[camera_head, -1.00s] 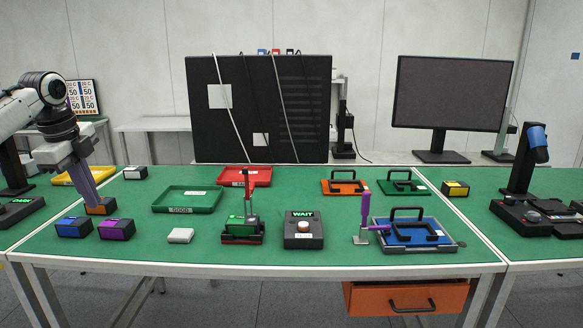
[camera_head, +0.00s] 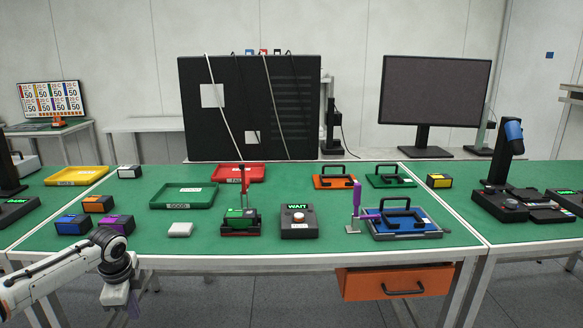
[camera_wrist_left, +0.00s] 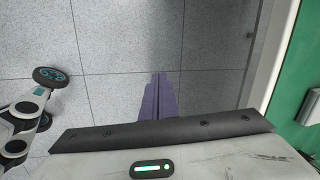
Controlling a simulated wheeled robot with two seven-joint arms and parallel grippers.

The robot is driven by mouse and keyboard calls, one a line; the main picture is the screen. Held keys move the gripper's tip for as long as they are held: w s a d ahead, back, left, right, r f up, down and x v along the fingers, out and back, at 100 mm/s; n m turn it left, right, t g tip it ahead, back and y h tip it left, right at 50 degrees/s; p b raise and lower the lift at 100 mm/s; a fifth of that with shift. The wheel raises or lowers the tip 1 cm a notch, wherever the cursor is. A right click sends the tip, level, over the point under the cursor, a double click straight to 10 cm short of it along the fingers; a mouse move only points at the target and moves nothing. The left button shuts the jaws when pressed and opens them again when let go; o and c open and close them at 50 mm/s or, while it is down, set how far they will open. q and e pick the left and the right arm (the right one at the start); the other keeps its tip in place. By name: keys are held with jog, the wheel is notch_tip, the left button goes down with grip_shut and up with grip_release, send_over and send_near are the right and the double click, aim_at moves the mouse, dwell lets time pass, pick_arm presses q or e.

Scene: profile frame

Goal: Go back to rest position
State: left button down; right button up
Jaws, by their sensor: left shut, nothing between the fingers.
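My left gripper (camera_head: 133,303) hangs low at the lower left of the head view, in front of the table's front edge and pointing down. Its purple fingers are partly cut off or hidden behind the wrist there. In the left wrist view the purple fingers (camera_wrist_left: 158,98) lie together over the grey tiled floor, shut with nothing between them. My right gripper is in neither view.
The green table (camera_head: 270,247) holds blue (camera_head: 73,224), purple (camera_head: 117,223) and orange (camera_head: 98,204) boxes near the left arm, plus trays and a WAIT button box (camera_head: 298,221). An orange drawer (camera_head: 395,282) hangs under the table. The floor in front is clear.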

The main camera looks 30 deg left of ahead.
pick_arm(q)
jog(key=s+d+f+n+t+h, duration=0.1)
jog(key=s+d+f, duration=0.2)
jog(key=d+f, duration=0.85)
jog(key=s+d+f+n+t+h, duration=0.1)
jog(key=s+d+f+t, duration=0.15)
jog(key=d+f, duration=0.9)
jog(key=s+d+r+n+t+h, duration=0.1)
jog(key=d+r+n+t, duration=0.1)
jog(key=d, duration=1)
jog(key=s+d+r+n+t+h, duration=0.1)
jog(key=d+r, duration=0.4)
jog(key=d, duration=0.8)
jog(key=s+n, duration=0.1)
jog(key=n, duration=0.1)
jog(key=shift+s+n+t+h, duration=0.15)
jog(key=shift+n+t+h, duration=0.15)
jog(key=shift+t, duration=0.05)
jog(key=shift+a, duration=0.15)
